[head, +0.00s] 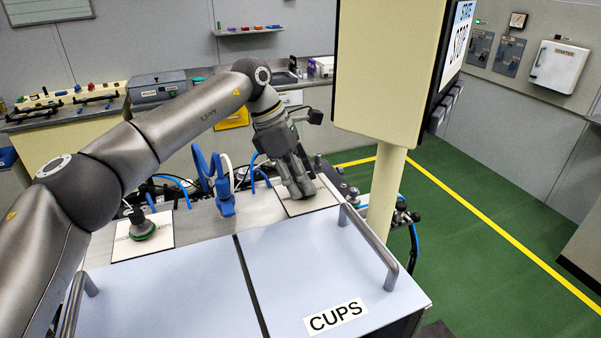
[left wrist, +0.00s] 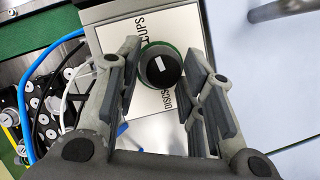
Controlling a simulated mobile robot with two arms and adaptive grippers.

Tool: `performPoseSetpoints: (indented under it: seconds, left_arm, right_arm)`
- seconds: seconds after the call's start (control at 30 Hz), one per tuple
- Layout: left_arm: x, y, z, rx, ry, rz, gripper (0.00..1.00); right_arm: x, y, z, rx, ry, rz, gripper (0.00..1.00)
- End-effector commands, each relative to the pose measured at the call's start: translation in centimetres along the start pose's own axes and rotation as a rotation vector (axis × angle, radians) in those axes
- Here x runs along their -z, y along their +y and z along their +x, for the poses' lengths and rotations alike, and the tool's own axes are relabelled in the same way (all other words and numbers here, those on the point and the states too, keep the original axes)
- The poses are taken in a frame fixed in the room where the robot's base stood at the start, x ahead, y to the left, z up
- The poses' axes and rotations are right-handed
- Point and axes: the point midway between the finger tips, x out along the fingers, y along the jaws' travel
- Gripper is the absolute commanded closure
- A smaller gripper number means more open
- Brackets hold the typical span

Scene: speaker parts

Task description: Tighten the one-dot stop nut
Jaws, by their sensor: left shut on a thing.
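My left gripper (head: 301,192) reaches down over the right-hand white plate (head: 325,203) on the grey bench top. In the left wrist view its fingers (left wrist: 163,85) stand on both sides of a round black knob (left wrist: 160,68) with a white mark and a green ring around it. The gripper is shut on this knob. The plate under it reads CUPS and DISCS. A second knob with a green base (head: 142,230) stands on another white plate to the left. I cannot make out a one-dot stop nut. My right gripper is not in view.
A pale cover with a CUPS label (head: 336,316) and bar handles (head: 370,245) lies in front. A cream post with a screen (head: 385,75) stands right of the gripper. Green floor is free at right.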

Motion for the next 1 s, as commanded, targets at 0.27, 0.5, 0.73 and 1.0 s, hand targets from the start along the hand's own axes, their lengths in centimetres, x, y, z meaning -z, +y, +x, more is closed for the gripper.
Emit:
performPoseSetpoints:
  seconds: [0.27,0.5,0.73,1.0]
  left_arm:
    - [-0.15,0.21,-0.4,0.001,-0.006,0.025,0.88]
    - [-0.18,0.23,-0.43,0.0,-0.006,0.025,0.88]
    - [-0.14,0.18,-0.34,0.002,-0.005,0.024,0.42]
    - [-0.08,0.1,-0.17,0.006,-0.003,0.024,0.42]
  right_arm:
    - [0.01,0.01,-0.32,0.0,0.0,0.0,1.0]
    - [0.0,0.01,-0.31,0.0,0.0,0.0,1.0]
    - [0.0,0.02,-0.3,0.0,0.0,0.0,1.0]
    - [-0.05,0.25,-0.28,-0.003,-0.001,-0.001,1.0]
